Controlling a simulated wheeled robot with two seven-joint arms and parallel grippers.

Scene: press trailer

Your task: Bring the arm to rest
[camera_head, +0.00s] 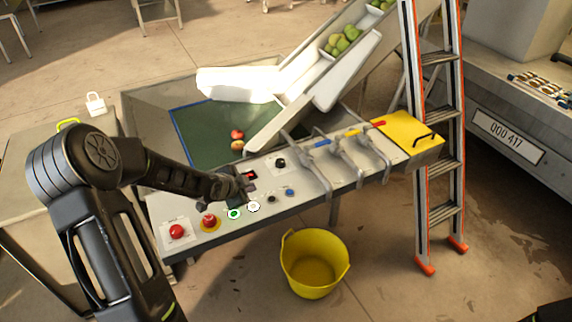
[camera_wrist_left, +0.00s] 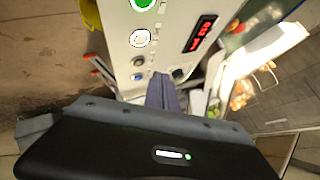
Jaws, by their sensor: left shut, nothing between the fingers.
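My left arm comes in from the left in the head view and reaches over the control panel (camera_head: 300,196). My left gripper (camera_head: 246,184) is shut and empty. It hangs above the panel near the small red display (camera_head: 251,175), behind the green button (camera_head: 234,213) and the white button (camera_head: 254,207). In the left wrist view the shut fingers (camera_wrist_left: 162,92) point at the panel, with the white button (camera_wrist_left: 140,38) and the lit display (camera_wrist_left: 200,33) beyond them. I cannot tell whether the fingertips touch the panel. My right gripper is not in view.
A yellow bucket (camera_head: 314,264) stands on the floor in front. A ladder (camera_head: 437,130) stands at right. A chute (camera_head: 310,75) with green fruit rises behind.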

